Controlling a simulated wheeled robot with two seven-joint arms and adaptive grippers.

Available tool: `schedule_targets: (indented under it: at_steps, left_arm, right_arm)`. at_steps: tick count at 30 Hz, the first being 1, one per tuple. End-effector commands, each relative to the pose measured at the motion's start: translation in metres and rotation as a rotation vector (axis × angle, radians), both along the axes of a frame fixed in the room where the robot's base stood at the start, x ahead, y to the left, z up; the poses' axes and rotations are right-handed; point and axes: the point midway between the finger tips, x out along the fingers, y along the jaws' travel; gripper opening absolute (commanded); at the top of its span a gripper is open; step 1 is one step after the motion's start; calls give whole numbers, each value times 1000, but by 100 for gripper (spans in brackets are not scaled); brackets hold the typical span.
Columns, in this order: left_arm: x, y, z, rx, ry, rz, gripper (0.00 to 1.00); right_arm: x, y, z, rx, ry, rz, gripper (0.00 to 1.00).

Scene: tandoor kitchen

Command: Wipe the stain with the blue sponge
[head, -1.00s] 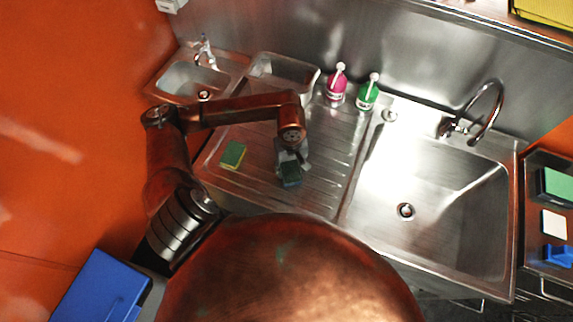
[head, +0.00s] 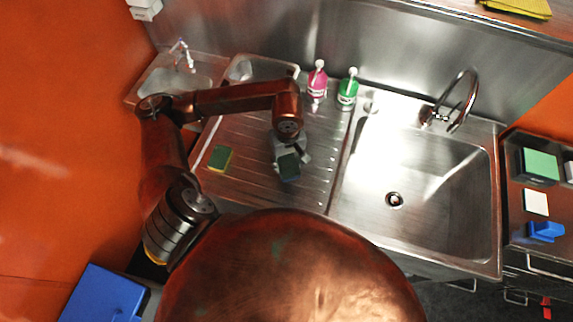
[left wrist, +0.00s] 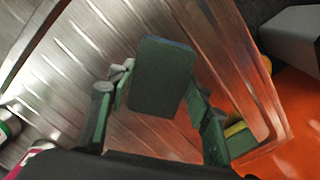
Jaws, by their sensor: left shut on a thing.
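My left gripper (head: 290,157) is over the ribbed steel drainboard, fingers pointing down. It is shut on the blue sponge (head: 289,167), which shows a dark green scouring face and a bluish edge. In the left wrist view the sponge (left wrist: 163,76) sits between the two finger tips of the gripper (left wrist: 160,98). I cannot tell whether it touches the board. No stain can be made out in either view; the arm, gripper and sponge cover part of the board. My right gripper is not in view.
A green-and-yellow sponge (head: 220,158) lies on the drainboard (head: 250,185) to the left. A pink bottle (head: 317,84) and a green bottle (head: 348,90) stand at the back. The large sink (head: 425,190) with its tap (head: 460,105) is empty on the right.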

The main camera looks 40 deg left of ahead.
Motion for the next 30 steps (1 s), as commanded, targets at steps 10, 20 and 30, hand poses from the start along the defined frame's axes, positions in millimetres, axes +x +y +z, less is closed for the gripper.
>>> schedule_targets:
  at_steps: [10, 20, 30]
  left_arm:
    - [-1, 1, 20, 0, 0, 4, 23]
    - [-1, 2, 19, 0, 0, 4, 23]
    - [13, -10, 23, -5, -3, -201, 23]
  right_arm:
    - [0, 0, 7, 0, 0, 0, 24]
    - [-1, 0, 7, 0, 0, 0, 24]
    - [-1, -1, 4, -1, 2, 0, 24]
